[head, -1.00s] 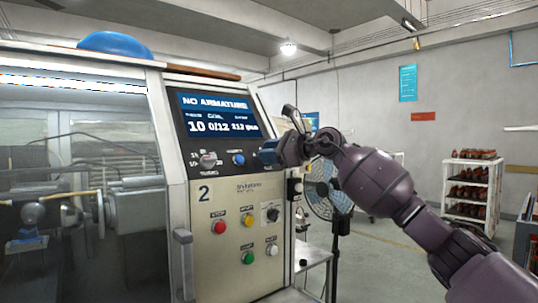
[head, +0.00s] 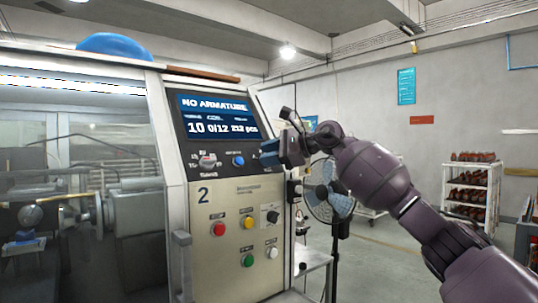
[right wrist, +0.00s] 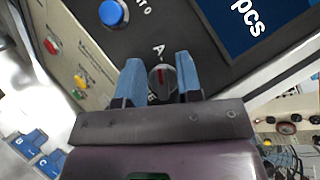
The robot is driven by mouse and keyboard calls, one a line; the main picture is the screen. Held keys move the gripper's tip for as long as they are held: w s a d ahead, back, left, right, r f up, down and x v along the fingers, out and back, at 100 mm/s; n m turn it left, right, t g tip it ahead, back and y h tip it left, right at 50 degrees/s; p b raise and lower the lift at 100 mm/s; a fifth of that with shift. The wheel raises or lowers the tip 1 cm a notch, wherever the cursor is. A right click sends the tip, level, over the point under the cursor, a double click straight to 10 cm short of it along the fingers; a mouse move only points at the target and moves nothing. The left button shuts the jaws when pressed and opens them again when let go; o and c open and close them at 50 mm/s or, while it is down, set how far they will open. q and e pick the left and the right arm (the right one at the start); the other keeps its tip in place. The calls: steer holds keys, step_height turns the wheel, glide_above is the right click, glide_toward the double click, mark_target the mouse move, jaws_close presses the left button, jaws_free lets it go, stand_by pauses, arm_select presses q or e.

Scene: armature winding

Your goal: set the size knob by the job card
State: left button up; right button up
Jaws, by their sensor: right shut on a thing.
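My right gripper (head: 268,153) is at the right end of the control row on the winding machine's panel (head: 225,204). In the head view the knob is hidden behind the gripper. The screen (head: 215,117) reads "NO ARMATURE", "10", "0/12" and "212 pcs". No job card is readable. My left gripper is not in view.
A standing fan (head: 322,195) is close behind my right arm.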

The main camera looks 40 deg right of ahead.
steer(key=o, duration=0.6)
steer(key=shift+c, duration=0.2)
steer(key=v, duration=1)
steer(key=shift+s+d, duration=0.15)
steer(key=shift+s, duration=0.2)
